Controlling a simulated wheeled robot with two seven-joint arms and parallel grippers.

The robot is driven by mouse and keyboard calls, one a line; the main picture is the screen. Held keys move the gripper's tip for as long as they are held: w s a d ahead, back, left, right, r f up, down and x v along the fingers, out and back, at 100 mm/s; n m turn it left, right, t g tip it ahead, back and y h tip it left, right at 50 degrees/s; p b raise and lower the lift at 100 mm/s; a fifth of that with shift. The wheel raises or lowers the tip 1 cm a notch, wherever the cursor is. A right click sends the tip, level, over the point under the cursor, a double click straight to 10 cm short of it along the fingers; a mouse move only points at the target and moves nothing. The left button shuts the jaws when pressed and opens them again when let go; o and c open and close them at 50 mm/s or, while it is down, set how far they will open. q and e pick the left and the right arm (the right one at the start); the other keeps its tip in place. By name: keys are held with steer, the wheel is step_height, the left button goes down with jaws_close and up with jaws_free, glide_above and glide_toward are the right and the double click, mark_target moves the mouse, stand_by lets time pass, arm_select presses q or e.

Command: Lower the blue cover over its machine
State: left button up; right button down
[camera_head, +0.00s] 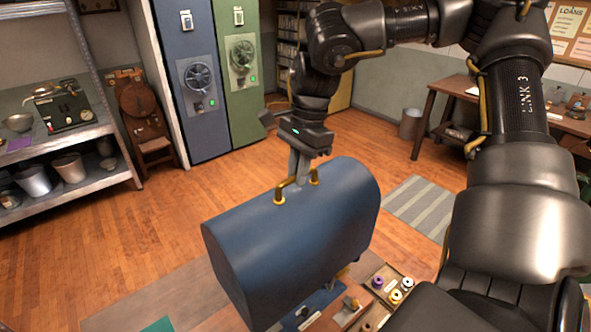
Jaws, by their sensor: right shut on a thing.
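The blue cover (290,235) is a domed box with a brass handle (296,187) on top. My right gripper (300,180) is shut on this handle from above. The cover hangs tilted over the table in the lower middle of the head view. Part of the machine (322,300), with a blue base and small metal parts, shows beneath the cover's lower right edge. The cover hides most of the machine, and I cannot tell how large the gap between them is. My left gripper is not in view.
A tray of colored spools (393,287) lies right of the machine. A bare strip of table (160,293) shows at the lower left, with a green patch (160,325). Metal shelves (70,138) stand at the left, blue and green cabinets behind. A wooden desk (450,90) stands at the right.

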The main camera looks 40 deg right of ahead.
mark_target(298, 191)
steer(key=shift+d+b+x, duration=0.2)
steer(key=shift+b+x, duration=0.7)
steer(key=shift+x, duration=0.2)
steer(key=shift+d+b+x, duration=0.25)
steer(key=shift+b+x, duration=0.65)
steer(key=shift+x, duration=0.15)
steer(key=shift+f, duration=0.25)
steer(key=d+b+x, duration=0.1)
steer(key=b+x, duration=0.6)
steer(key=shift+d+f, duration=0.2)
steer(key=shift+f, duration=0.3)
steer(key=shift+d+b+x, duration=0.25)
steer(key=shift+b+x, duration=0.95)
steer(key=shift+d+b+x, duration=0.25)
steer(key=shift+b+x, duration=0.9)
steer(key=shift+b, duration=0.05)
steer(key=shift+f, duration=0.15)
steer(key=shift+d+b+x, duration=0.25)
steer(key=shift+b+x, duration=1)
